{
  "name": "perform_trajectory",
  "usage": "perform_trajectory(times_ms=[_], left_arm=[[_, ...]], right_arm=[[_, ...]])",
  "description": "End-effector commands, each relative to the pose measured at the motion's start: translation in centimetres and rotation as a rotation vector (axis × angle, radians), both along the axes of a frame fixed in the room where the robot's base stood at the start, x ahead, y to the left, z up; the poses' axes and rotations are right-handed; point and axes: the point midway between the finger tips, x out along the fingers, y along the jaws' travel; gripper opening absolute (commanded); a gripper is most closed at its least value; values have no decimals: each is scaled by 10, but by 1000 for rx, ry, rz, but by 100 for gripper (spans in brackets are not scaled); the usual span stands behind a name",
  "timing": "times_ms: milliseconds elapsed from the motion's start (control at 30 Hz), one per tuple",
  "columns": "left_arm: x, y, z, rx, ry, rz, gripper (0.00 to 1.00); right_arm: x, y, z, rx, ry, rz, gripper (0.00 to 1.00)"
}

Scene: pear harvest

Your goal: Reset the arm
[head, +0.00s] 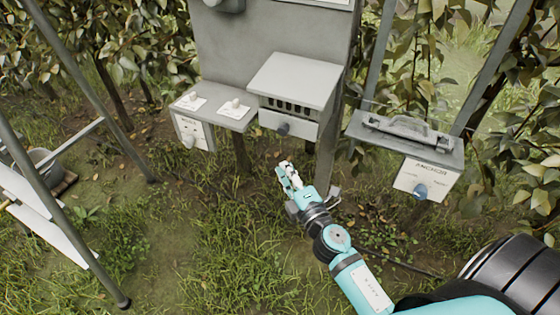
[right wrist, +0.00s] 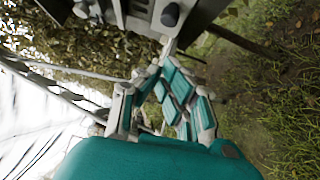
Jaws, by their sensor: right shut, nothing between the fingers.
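My right arm (head: 341,247) comes in from the lower right of the head view. Its gripper (head: 286,168) is shut and empty, in the air below the grey vented box (head: 295,80) with a dark knob. The right wrist view shows the shut fingers (right wrist: 168,45) up close, with a grey box and dark knob (right wrist: 171,14) just beyond them. The gripper appears apart from the box. My left gripper does not show.
A grey shelf (head: 237,117) with two small switches stands left of the vented box. A box labelled ANCHOR (head: 425,178) with a blue knob stands at right. Metal poles (head: 75,70) cross the left side. Grass (head: 220,240) is open in the middle. Leafy plants stand behind.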

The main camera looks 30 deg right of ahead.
Motion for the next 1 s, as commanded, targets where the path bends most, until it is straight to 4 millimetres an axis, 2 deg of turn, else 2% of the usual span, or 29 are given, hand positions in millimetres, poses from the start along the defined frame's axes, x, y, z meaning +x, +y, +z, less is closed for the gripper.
perform_trajectory(times_ms=[133,367,433,500,567,667,700,767,800,867,900,1000], left_arm=[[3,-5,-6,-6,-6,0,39],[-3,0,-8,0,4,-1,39],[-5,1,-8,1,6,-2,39],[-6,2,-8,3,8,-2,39],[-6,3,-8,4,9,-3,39],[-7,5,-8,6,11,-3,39],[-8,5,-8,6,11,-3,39],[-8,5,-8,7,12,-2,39],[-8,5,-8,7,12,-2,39],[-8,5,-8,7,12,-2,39],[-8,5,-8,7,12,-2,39],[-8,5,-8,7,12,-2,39]], right_arm=[[-18,1,-3,1,0,0,0],[-25,1,-1,0,0,0,0],[-25,1,-6,10,10,0,0],[-24,2,-23,43,40,0,0],[-25,2,-48,95,89,-3,0],[-31,5,-111,228,212,-19,0],[-37,7,-141,290,271,-31,0],[-49,9,-186,385,361,-59,0],[-59,11,-215,446,420,-80,0],[-78,14,-258,537,508,-119,0],[-92,16,-285,593,566,-149,0],[-135,21,-349,728,708,-241,0]])
